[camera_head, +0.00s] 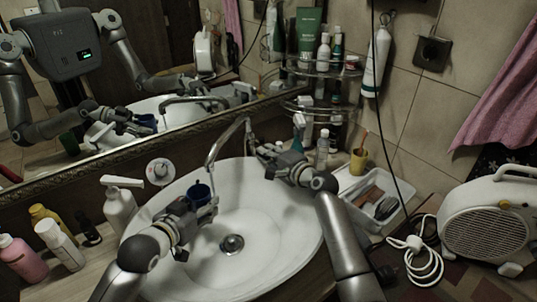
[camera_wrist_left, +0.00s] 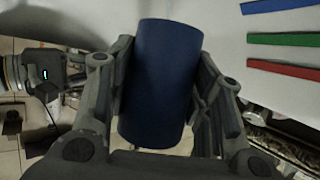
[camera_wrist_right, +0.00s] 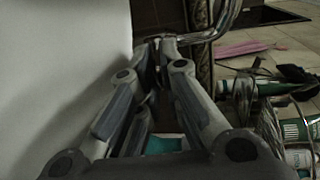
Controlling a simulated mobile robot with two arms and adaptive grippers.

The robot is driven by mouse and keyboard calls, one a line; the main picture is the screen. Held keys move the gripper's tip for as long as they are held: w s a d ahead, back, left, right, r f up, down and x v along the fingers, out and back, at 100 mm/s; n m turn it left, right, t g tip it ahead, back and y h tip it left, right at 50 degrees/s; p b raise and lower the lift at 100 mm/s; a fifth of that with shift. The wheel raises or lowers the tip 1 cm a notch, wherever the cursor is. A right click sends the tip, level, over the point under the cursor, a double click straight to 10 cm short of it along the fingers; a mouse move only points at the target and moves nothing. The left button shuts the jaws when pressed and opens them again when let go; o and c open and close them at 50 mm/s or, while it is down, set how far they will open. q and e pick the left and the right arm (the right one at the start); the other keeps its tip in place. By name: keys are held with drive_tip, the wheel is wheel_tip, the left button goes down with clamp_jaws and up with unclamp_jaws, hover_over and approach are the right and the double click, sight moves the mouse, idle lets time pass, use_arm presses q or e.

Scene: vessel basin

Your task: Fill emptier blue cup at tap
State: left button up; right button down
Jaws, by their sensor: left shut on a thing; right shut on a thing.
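My left gripper (camera_head: 197,206) is shut on a dark blue cup (camera_head: 201,192) over the left side of the white basin (camera_head: 285,225). The cup also fills the middle of the left wrist view (camera_wrist_left: 162,85), between both fingers. The chrome tap (camera_head: 228,138) stands at the basin's back, and its spout end is just above the cup. My right gripper (camera_head: 262,154) is shut at the tap's base, on what seems to be the tap handle, mostly hidden by the fingers. The chrome pipe (camera_wrist_right: 222,20) shows beyond its fingertips in the right wrist view. I cannot make out water or the cup's level.
A white pump bottle (camera_head: 119,206) and several other bottles stand left of the basin. A yellow cup (camera_head: 358,161) and a white tray (camera_head: 371,198) are at the right. A wire shelf (camera_head: 322,70) holds toiletries. A white heater (camera_head: 488,222) sits far right. The basin's middle is clear.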

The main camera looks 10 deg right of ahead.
drive_tip(key=shift+w+r, duration=0.1)
drive_tip(key=shift+r, duration=0.5)
drive_tip(key=r, duration=0.1)
drive_tip(key=w+r, duration=0.1)
drive_tip(key=r, duration=0.1)
drive_tip(key=shift+w+a, duration=0.1)
drive_tip(key=shift+w, duration=0.05)
drive_tip(key=c, duration=1.9)
unclamp_jaws()
drive_tip(key=shift+f, duration=0.15)
drive_tip(key=shift+s, duration=0.2)
drive_tip(key=v, duration=1.1)
drive_tip(key=shift+s+f, duration=0.1)
drive_tip(key=shift+s, duration=0.25)
